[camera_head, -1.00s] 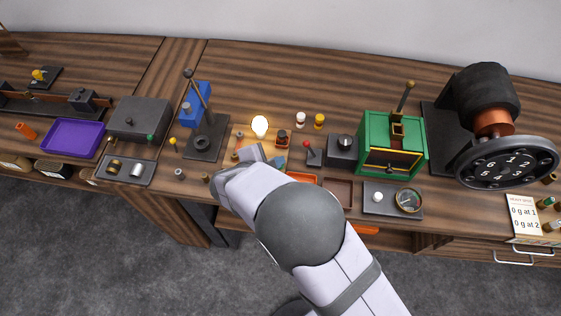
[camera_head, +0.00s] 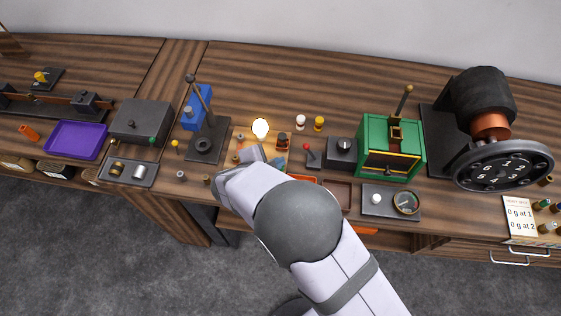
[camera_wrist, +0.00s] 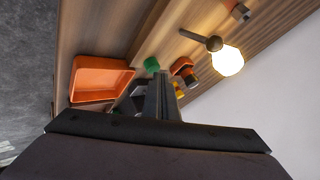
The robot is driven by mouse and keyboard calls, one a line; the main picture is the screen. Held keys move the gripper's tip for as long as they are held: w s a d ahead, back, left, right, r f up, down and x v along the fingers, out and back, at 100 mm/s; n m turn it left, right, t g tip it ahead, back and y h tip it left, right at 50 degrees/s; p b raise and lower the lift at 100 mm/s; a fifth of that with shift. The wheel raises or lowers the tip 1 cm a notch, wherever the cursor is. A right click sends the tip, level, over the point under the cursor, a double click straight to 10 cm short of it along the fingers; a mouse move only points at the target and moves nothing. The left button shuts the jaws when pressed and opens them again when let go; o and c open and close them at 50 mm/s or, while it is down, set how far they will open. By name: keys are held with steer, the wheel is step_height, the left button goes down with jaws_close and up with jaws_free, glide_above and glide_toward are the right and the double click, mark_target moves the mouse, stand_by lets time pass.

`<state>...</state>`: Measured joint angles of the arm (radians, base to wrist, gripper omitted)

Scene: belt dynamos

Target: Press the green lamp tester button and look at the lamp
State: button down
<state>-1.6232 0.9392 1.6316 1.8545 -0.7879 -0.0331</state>
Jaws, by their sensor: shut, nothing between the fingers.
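The lamp (camera_head: 260,128) glows bright yellow-white on a light wooden board. It is also lit in the wrist view (camera_wrist: 228,60), on a grey holder. A green button (camera_wrist: 152,64) shows in the wrist view just beyond the fingertips. My gripper (camera_wrist: 163,80) is shut and empty, its fingers close to the button. I cannot tell from this angle whether they touch it. In the head view my arm hides the button and the fingertips.
An orange tray (camera_wrist: 98,78) lies beside the fingers in the wrist view. A box with a red-knobbed lever (camera_head: 310,155) and a green cabinet (camera_head: 390,147) stand to the right. A black stand with a tall lever (camera_head: 206,145) is to the left.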

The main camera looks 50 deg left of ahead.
step_height(320, 180, up, 5)
steer(key=p, duration=0.4)
steer(key=shift+r, duration=0.1)
steer(key=shift+w+a, duration=0.1)
stand_by(0.5)
